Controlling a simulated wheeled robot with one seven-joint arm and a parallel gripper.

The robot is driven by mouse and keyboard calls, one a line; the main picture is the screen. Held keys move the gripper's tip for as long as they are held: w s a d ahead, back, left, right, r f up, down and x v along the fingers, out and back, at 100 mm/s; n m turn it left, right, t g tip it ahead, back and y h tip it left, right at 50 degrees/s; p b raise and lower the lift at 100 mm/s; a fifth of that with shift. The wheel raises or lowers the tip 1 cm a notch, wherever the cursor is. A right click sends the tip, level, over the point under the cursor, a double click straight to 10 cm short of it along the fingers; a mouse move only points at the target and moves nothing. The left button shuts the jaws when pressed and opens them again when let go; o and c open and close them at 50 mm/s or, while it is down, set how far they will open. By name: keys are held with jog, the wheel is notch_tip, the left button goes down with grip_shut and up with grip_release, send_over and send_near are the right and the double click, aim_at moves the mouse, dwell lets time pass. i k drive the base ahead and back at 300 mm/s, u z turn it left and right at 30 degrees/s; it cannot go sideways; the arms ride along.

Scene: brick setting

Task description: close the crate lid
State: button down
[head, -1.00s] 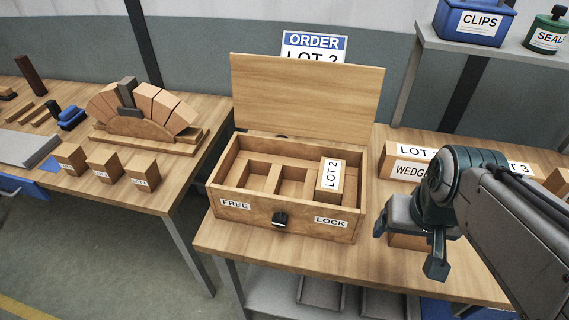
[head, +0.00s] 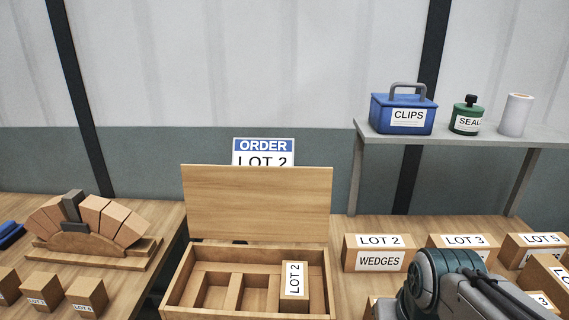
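The wooden crate (head: 323,262) stands on the bench at the bottom centre, its front cut off by the picture's edge. Its lid (head: 257,202) stands upright, open, along the back edge. Inside are compartments; the right one holds a block labelled LOT 2 (head: 294,281), and the others in view look empty. My gripper is out of view below the picture at the lower right; only my arm shows there, to the right of the crate.
An ORDER LOT 2 sign (head: 263,151) stands behind the lid. Labelled wooden boxes such as LOT 2 WEDGES (head: 379,254) stand to the right. A shelf (head: 460,141) holds a blue CLIPS box (head: 403,112). A brick arch (head: 95,225) is on the left table.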

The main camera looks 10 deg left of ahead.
aim_at(258, 201)
jog(key=z, duration=1.15)
jog(key=k, duration=1.05)
jog(key=u, duration=1.65)
jog(key=i, duration=0.55)
